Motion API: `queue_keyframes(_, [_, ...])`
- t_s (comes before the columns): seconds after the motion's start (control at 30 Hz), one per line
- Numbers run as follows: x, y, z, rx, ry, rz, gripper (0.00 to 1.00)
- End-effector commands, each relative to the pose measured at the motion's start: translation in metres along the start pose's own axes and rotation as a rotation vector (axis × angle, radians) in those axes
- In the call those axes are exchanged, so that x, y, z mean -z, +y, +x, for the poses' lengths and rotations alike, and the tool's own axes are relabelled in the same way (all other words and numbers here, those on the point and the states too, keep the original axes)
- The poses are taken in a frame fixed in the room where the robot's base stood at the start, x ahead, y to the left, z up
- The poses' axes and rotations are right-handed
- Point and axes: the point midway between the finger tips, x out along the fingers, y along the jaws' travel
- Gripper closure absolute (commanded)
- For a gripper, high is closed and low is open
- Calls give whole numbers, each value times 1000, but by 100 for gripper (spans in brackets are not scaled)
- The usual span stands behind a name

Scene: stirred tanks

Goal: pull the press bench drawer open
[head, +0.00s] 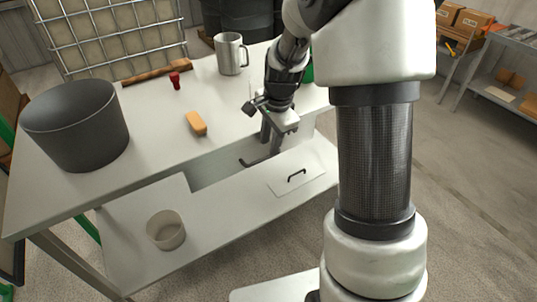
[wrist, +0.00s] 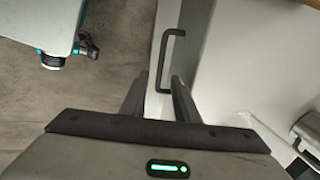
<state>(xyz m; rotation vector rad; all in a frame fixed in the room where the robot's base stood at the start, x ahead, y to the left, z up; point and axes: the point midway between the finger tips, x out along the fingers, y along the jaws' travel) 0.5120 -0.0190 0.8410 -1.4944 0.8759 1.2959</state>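The press bench (head: 150,125) has a pale top, with a grey drawer front (head: 215,168) below its near edge. A dark bar handle (head: 248,162) is on that front, partly hidden by my gripper in the head view. My gripper (head: 270,140) points down at the bench's front edge. Its two fingers (wrist: 159,85) are apart, with the near end of the handle showing in the gap between them. Contact cannot be made out. The drawer looks closed.
A dark bucket (head: 76,125), orange block (head: 196,123), red cup (head: 175,80) and metal mug (head: 230,54) stand on the bench. Below are a beaker (head: 166,230) and a pale panel with a second dark handle (head: 297,176).

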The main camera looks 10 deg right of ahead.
Motion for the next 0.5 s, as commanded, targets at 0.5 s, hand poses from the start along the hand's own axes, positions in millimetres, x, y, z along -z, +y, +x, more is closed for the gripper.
queue_keyframes(0.5, [0,0,45,1,1,0,72])
